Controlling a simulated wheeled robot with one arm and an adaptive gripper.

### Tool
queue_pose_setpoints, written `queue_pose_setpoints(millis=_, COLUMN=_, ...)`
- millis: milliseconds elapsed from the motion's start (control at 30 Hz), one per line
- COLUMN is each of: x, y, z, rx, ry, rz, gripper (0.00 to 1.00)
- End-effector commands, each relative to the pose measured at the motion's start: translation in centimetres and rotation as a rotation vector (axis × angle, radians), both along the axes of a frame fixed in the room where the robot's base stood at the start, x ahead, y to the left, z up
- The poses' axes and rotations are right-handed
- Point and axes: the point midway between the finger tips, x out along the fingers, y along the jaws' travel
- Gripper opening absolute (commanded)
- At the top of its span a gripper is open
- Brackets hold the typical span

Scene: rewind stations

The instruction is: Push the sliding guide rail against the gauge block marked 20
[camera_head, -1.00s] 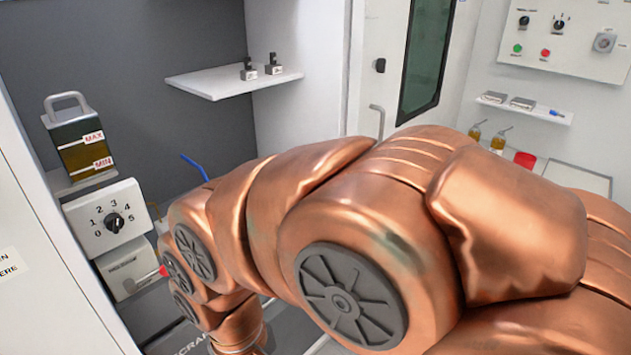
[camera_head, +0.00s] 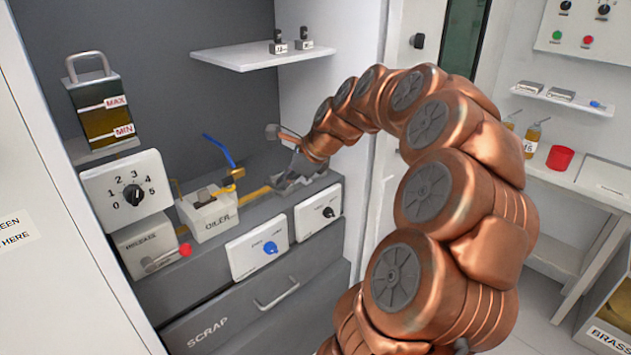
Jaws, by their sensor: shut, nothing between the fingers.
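My copper arm reaches over the grey bench. My gripper (camera_head: 293,168) is at its far end, shut and empty, low over grey metal parts (camera_head: 300,184) on the bench top. Its fingertips are small and partly merge with these parts, so I cannot tell whether they touch. The sliding guide rail may be among these parts, but I cannot make it out surely. Two small dark-topped blocks, a left one (camera_head: 278,46) and a right one (camera_head: 304,43), stand on the white shelf with labels too small to read. I cannot identify the gauge block marked 20.
A white oiler box (camera_head: 207,217) with a blue tube (camera_head: 218,150) stands left of my gripper. A yellow strip (camera_head: 255,194) runs between them. Panels with a blue knob (camera_head: 270,248) and a black knob (camera_head: 328,212) face the front. The white shelf (camera_head: 240,60) hangs above.

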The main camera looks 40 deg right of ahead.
Motion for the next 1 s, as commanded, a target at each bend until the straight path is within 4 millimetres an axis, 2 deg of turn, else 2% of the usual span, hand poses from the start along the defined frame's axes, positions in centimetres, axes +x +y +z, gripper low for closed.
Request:
queue_pose_setpoints(millis=33, x=0.0, y=-3.6, z=-1.0, rx=0.062, ry=-0.009, rz=-0.134, gripper=0.0)
queue_pose_setpoints(millis=133, x=-0.7, y=-9.7, z=-1.6, rx=0.169, ry=-0.039, rz=-0.373, gripper=0.0)
queue_pose_setpoints(millis=200, x=-1.4, y=-13.0, z=-2.2, rx=0.23, ry=-0.053, rz=-0.499, gripper=0.0)
queue_pose_setpoints(millis=333, x=-2.5, y=-16.8, z=-2.6, rx=0.3, ry=-0.077, rz=-0.645, gripper=0.0)
queue_pose_setpoints(millis=433, x=-2.7, y=-17.8, z=-2.8, rx=0.322, ry=-0.083, rz=-0.685, gripper=0.0)
queue_pose_setpoints(millis=567, x=-1.9, y=-17.8, z=-3.7, rx=0.327, ry=-0.08, rz=-0.689, gripper=0.0)
queue_pose_setpoints(millis=1000, x=3.5, y=-17.8, z=-9.1, rx=0.325, ry=-0.079, rz=-0.686, gripper=0.0)
